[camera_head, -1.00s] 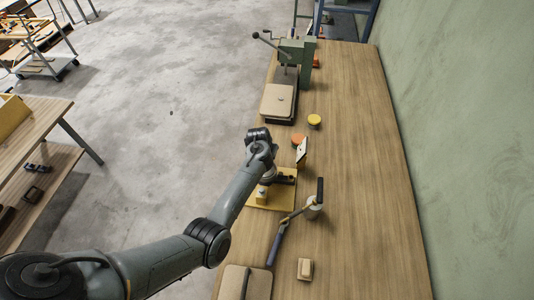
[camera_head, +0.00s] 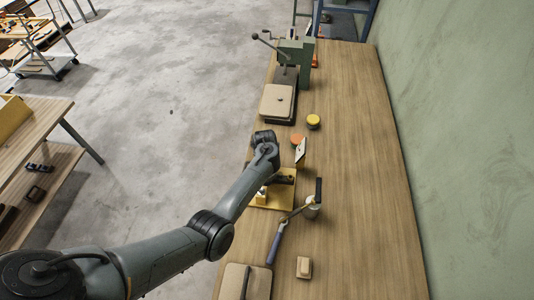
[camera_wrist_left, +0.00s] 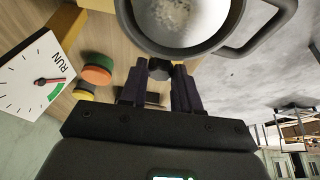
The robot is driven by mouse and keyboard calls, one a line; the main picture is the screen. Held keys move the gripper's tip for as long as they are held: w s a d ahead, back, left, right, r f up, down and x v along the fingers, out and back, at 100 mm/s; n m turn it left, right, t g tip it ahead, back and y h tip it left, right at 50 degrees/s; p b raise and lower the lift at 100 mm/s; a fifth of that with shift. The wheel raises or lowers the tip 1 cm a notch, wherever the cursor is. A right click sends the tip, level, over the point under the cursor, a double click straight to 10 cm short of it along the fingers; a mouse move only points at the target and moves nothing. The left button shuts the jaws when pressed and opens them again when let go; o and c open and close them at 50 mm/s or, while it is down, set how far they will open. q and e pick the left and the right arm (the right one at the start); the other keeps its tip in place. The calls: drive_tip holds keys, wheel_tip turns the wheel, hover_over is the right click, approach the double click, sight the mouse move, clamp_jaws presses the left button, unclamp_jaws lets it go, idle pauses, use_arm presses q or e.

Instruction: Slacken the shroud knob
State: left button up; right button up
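The shroud (camera_wrist_left: 190,25) is a grey round cup with a loop handle and a pale inside, at the top of the left wrist view. A small black lobed knob (camera_wrist_left: 160,68) sits at its lower rim. My left gripper (camera_wrist_left: 160,75) has its two dark fingers on either side of this knob, tips close to it; I cannot tell whether they press on it. In the head view my left wrist hides most of the shroud and knob above the yellow base plate (camera_head: 284,201). My right gripper is not in view.
A white dial marked RUN (camera_wrist_left: 38,78) stands beside orange (camera_wrist_left: 97,68) and yellow-topped (camera_wrist_left: 84,91) round buttons. On the bench are a green lever press (camera_head: 296,58), a beige-topped block (camera_head: 277,101), a dark-handled lever (camera_head: 277,243) and a small tan block (camera_head: 304,267). The bench's right side is clear.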

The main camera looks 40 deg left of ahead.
use_arm(q)
drive_tip(key=o, duration=0.4)
drive_tip(key=shift+p+v, duration=1.25)
drive_tip(key=shift+v, duration=4.15)
